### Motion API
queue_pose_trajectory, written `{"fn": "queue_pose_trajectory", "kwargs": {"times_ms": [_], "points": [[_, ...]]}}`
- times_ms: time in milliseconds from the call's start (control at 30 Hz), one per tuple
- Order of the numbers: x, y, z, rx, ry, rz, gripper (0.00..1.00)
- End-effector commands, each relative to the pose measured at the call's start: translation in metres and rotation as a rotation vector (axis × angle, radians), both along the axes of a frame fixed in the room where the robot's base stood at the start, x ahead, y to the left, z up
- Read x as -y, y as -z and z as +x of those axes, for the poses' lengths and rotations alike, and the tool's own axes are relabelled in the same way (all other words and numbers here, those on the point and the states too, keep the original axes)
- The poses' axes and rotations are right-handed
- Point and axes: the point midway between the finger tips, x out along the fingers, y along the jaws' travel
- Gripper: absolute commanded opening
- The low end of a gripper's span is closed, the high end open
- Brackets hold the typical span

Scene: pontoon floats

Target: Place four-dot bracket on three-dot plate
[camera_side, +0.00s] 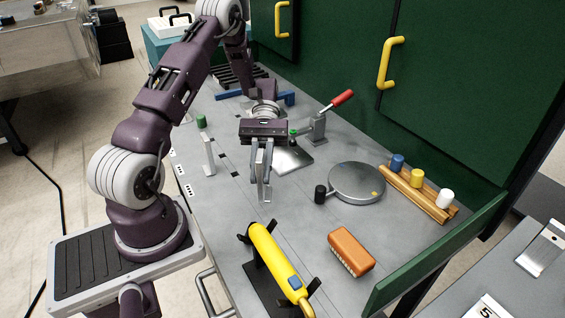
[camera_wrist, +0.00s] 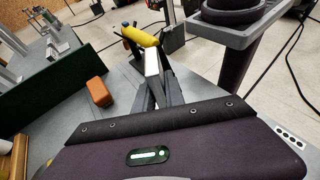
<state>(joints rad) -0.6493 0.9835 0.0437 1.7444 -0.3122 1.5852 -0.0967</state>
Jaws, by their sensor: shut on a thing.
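My gripper (camera_side: 262,185) is shut on a pale metal bracket (camera_side: 265,192) and holds it upright, above or near the middle of the grey table. In the wrist view the bracket (camera_wrist: 152,62) shows between the fingers; no dots on it can be made out. Small white dotted plates (camera_side: 180,170) lie in a row along the table's left edge, left of my gripper. One dotted plate (camera_wrist: 289,134) shows at the lower right of the wrist view. Another pale bracket (camera_side: 208,156) stands upright near the row.
A toggle clamp (camera_side: 318,125) with a red handle stands behind my gripper, beside a silver plate (camera_side: 291,158). A round grey disc (camera_side: 356,183), an orange brush (camera_side: 351,250) and a yellow tool (camera_side: 275,262) lie right and in front. Wooden rails (camera_side: 420,193) hold coloured knobs.

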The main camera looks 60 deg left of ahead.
Motion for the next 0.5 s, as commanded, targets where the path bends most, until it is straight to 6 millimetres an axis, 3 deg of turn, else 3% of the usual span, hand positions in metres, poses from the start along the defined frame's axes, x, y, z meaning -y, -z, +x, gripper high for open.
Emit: {"fn": "queue_pose_trajectory", "kwargs": {"times_ms": [100,300,500], "points": [[-0.019,-0.01,0.04,0.002,-0.287,0.002,0.0],[-0.071,-0.034,0.095,0.002,-0.694,0.003,0.0],[-0.118,-0.054,0.121,0.003,-0.93,0.002,0.0]]}}
